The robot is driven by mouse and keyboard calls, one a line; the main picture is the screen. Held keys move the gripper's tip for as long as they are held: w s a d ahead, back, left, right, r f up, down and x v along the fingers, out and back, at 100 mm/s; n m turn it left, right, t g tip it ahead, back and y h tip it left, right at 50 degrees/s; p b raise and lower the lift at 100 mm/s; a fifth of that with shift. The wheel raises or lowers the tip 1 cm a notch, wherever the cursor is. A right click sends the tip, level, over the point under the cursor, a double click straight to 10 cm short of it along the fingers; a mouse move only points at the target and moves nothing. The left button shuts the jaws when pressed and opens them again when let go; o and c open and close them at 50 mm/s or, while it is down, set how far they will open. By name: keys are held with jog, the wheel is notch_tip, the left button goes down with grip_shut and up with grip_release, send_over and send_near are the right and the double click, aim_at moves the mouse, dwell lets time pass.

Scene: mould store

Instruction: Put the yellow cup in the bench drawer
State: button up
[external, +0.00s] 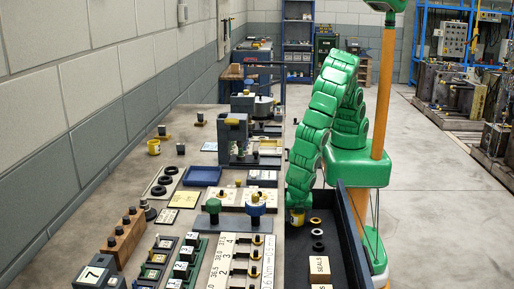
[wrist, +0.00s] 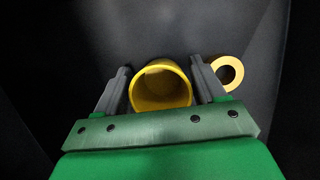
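The yellow cup (external: 297,217) is low inside the open bench drawer (external: 356,238), near the drawer's far end. In the wrist view the cup (wrist: 161,86) sits between the two fingers of my gripper (wrist: 162,75), its open mouth towards the camera. Both fingertips appear to press on its sides. My gripper in the external view (external: 297,208) points down into the drawer; its fingers are mostly hidden there. Whether the cup's base touches the drawer floor is hidden. A tan ring (wrist: 228,73) lies just right of the right finger in the wrist view.
In the drawer, several rings (external: 317,233) and a box marked SEALS (external: 319,268) lie nearer the camera. On the bench stand a blue tray (external: 202,176), number plates (external: 223,262) and a wooden block with knobs (external: 123,238). Another yellow container (external: 153,147) stands near the wall.

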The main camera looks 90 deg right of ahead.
jog(key=shift+r, duration=0.15)
jog(key=v, duration=1.2)
